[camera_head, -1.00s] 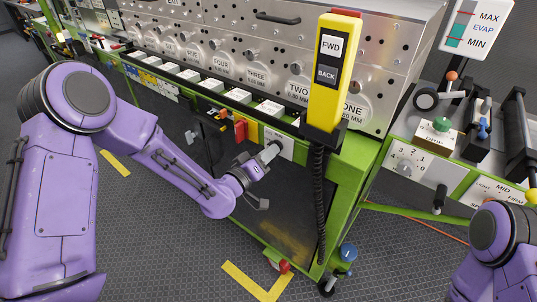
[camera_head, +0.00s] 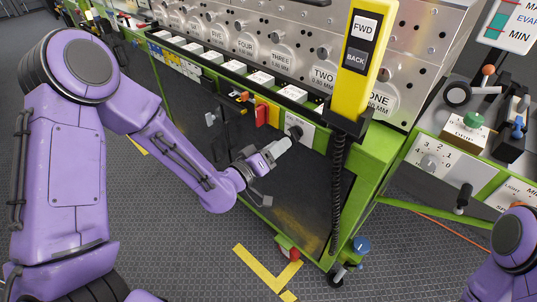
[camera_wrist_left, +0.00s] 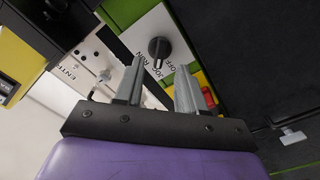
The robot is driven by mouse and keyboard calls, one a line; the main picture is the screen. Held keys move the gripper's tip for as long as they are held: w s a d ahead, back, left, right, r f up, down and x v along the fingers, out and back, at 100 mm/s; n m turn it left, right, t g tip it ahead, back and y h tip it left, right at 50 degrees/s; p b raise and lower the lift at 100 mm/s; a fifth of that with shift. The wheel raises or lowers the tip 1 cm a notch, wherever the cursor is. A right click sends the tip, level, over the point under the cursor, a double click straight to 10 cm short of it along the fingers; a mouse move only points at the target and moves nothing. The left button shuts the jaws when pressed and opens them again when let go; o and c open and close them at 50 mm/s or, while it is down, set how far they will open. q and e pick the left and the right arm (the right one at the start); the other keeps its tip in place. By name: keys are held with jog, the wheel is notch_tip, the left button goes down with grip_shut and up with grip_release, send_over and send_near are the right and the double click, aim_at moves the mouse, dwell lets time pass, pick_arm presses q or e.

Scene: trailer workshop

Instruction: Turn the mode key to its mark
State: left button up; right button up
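The mode key is a black knob (camera_head: 296,132) on a white plate on the green machine's front. In the left wrist view the knob (camera_wrist_left: 159,48) stands on its plate marked OFF, JOG and RUN, just beyond the fingertips. I cannot make out its exact pointing direction. My left gripper (camera_head: 279,150) is just in front of and below the knob, apart from it. In the left wrist view the gripper (camera_wrist_left: 160,65) has its two grey fingers spread with nothing between them. My right gripper is out of view; only part of that arm shows.
A yellow pendant (camera_head: 358,65) with FWD and BACK buttons hangs right of the key, its coiled cable below. A red switch (camera_head: 262,115) on a yellow plate is left of the key. A side console (camera_head: 436,160) stands at right. Open floor lies below.

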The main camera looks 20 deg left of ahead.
pick_arm(q)
jog(key=v, duration=0.6)
jog(key=shift+b, duration=0.3)
jog(key=shift+f, duration=0.1)
jog(key=s+a+f+n+g+y, duration=0.1)
jog(key=s+a+f+g+y, duration=0.25)
jog(key=f, duration=0.55)
jog(key=s+a+f+n+g+y, duration=0.2)
jog(key=s+a+f+g+y, duration=0.15)
jog(key=f, duration=0.55)
jog(key=s+a+f+g+y, duration=0.1)
jog(key=s+f+g, duration=0.2)
jog(key=s+f, duration=0.3)
jog(key=s+a+f+m+g+y, duration=0.1)
jog(key=s+f+g, duration=0.2)
jog(key=s, duration=1)
notch_tip(320, 180, down, 4)
jog(key=shift+s+a+r+g+y, duration=0.1)
jog(key=shift+s+a+g+y, duration=0.1)
jog(key=shift+g+y, duration=0.15)
